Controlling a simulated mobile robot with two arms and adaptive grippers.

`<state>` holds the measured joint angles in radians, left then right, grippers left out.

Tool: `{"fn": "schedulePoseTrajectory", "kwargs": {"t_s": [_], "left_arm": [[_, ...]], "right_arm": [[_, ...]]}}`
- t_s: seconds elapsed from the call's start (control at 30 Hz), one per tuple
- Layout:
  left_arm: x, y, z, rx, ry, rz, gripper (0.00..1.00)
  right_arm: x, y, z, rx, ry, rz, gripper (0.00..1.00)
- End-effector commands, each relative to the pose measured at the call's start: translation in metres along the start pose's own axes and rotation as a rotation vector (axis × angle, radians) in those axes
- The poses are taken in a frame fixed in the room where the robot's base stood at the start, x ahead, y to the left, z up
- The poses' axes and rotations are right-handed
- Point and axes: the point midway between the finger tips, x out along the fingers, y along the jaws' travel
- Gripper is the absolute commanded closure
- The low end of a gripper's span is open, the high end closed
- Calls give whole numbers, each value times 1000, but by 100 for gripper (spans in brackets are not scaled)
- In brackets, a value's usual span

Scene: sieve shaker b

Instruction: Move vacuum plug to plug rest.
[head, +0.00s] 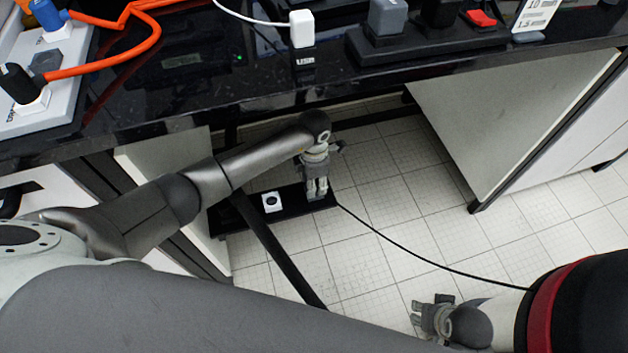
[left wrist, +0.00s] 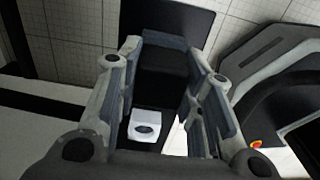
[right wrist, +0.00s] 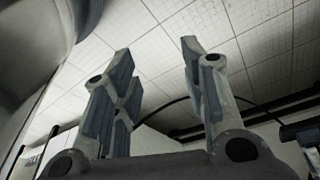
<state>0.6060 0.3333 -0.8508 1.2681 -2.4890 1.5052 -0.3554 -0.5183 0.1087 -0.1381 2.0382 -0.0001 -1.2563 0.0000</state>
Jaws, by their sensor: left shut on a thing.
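My left gripper (head: 316,190) is low under the counter, at the right end of a black strip (head: 290,199) near the floor. In the left wrist view, its fingers (left wrist: 166,95) are shut on a dark block-shaped plug (left wrist: 163,75), which I take for the vacuum plug. A black cable (head: 420,255) runs from there to the lower right. I cannot tell whether the plug is seated in the strip or apart from it. A white socket (head: 271,202) on the strip also shows in the left wrist view (left wrist: 145,125). My right gripper (head: 430,316) is open and empty. I cannot identify the plug rest.
Tiled floor (head: 390,185) is open rightward.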

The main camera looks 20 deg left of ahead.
Motion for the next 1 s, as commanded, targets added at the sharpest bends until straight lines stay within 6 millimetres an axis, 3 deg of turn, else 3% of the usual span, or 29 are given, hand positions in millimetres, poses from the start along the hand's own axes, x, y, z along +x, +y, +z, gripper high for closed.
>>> {"fn": "schedulePoseTrajectory", "kwargs": {"t_s": [0.63,0.67,0.83,1.0], "left_arm": [[4,1,0,0,-1,1,100],[4,1,0,0,-1,1,61],[4,0,0,0,-1,1,40],[4,0,0,0,0,0,40]], "right_arm": [[-12,2,-7,-1,10,4,60],[-14,2,-8,-1,13,4,60],[-15,2,-9,-1,18,4,60],[-14,2,-7,-1,13,4,60]]}}
